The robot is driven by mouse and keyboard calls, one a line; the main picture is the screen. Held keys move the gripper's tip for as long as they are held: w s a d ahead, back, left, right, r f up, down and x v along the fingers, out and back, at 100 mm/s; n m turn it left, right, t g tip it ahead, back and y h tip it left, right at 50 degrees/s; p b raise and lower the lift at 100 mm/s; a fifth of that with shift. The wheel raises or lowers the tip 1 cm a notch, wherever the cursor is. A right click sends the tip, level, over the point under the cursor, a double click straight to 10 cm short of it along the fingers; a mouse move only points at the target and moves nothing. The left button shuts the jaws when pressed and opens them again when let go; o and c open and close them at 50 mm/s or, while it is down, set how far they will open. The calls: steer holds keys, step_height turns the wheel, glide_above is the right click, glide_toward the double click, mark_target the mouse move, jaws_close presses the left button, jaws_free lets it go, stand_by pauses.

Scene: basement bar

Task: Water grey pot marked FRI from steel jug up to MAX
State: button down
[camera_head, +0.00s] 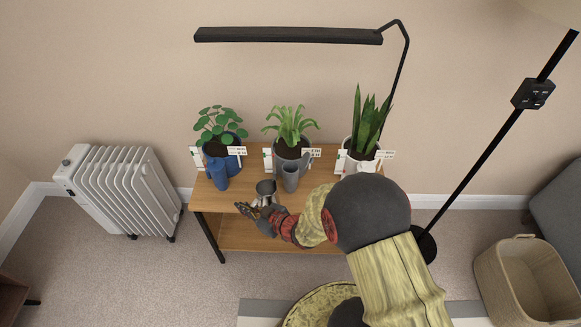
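A grey pot (283,152) with a leafy green plant stands at the middle back of the wooden table (232,236). White tags are beside it; their writing is too small to read. A grey jug (291,180) stands directly in front of this pot. A small steel vessel (266,187), seemingly the steel jug, is left of the grey jug, near the table's front. My gripper (250,208) is just in front of the steel vessel, its fingers pointing left. The vessel's lower part is partly hidden by the gripper, and I cannot tell whether the fingers hold it. The pot's water level is not visible.
A blue pot (206,154) with a blue jug (218,178) stands left; a white pot (352,161) with a snake plant and white jug (367,167) stands right. A black lamp (290,36) overhangs the table. A white radiator (120,190) is left, a woven basket (525,280) right.

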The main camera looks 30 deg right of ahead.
steer(key=shift+r, duration=0.15)
step_height(320, 180, up, 6)
steer(key=shift+f+p, duration=0.1)
steer(key=shift+p, duration=0.8)
steer(key=shift+f, duration=0.1)
steer(key=w+r+p, duration=0.1)
steer(key=w+r, duration=0.2)
steer(key=r, duration=0.3)
steer(key=w+d+r+p, duration=0.1)
steer(key=w+r+p, duration=0.1)
steer(key=r, duration=0.5)
steer(key=w+d+r+h+p, duration=0.1)
steer(key=w+r+p, duration=0.1)
steer(key=w+r, duration=0.2)
step_height(320, 180, up, 2)
steer(key=shift+w+d+r+m, duration=0.15)
steer(key=shift+w+d+m, duration=0.1)
steer(key=shift+m, duration=0.15)
